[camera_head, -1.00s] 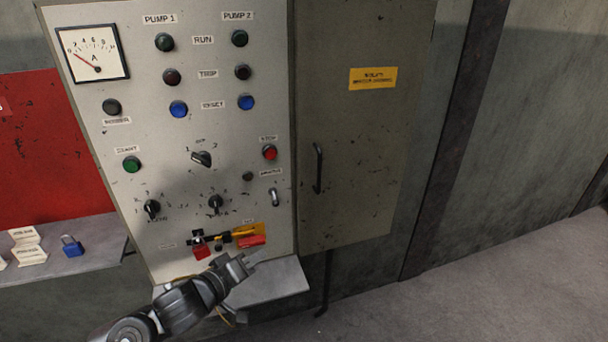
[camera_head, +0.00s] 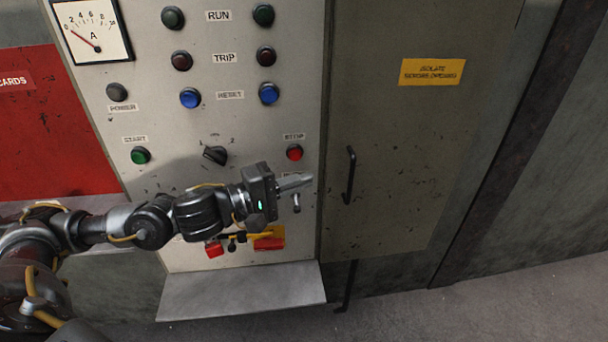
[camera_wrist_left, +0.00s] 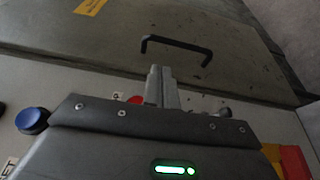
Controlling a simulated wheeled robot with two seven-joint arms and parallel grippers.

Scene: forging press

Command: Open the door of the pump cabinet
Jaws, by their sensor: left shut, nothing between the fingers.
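The pump cabinet door (camera_head: 400,150) is a grey-olive panel right of the control panel, and it looks closed. Its black bar handle (camera_head: 350,176) stands upright near the door's left edge. The handle also shows in the left wrist view (camera_wrist_left: 177,43), beyond the fingertips. My left gripper (camera_head: 308,180) is shut and empty in front of the control panel's right edge. It points right toward the handle, apart from it. Its closed fingers also show in the left wrist view (camera_wrist_left: 160,72). My right gripper is not in view.
The control panel (camera_head: 200,120) carries several buttons and knobs behind my left arm. A small silver handle (camera_head: 297,202) sits just below the gripper. A sloped ledge (camera_head: 240,290) juts out at the bottom. The floor right of the ledge is clear.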

